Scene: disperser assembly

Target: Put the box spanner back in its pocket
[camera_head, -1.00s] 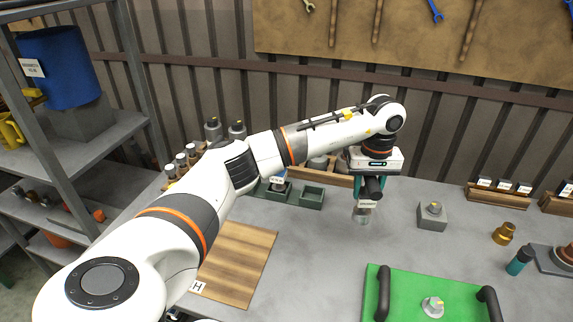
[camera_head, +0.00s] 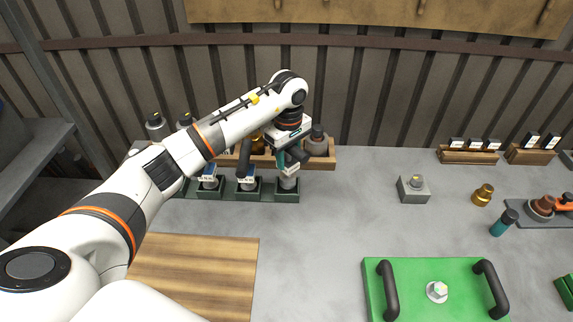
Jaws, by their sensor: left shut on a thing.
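The box spanner (camera_head: 288,183) is a small silvery cylinder with a pale label. My left gripper (camera_head: 288,168) is shut on its upper part. Its lower end is at the rightmost pocket of the green pocket rack (camera_head: 285,197), with the pocket's front wall in front of it. I cannot tell whether it rests on the pocket floor. My left arm comes in from the left, and the gripper tilts slightly. My right gripper is not in view.
The other pockets hold labelled tools (camera_head: 248,184). A wooden rack with jars (camera_head: 317,142) stands close behind. A grey block (camera_head: 414,190), a brass fitting (camera_head: 483,195) and a green plate with black handles (camera_head: 420,290) are to the right. A wooden board (camera_head: 200,270) lies in front.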

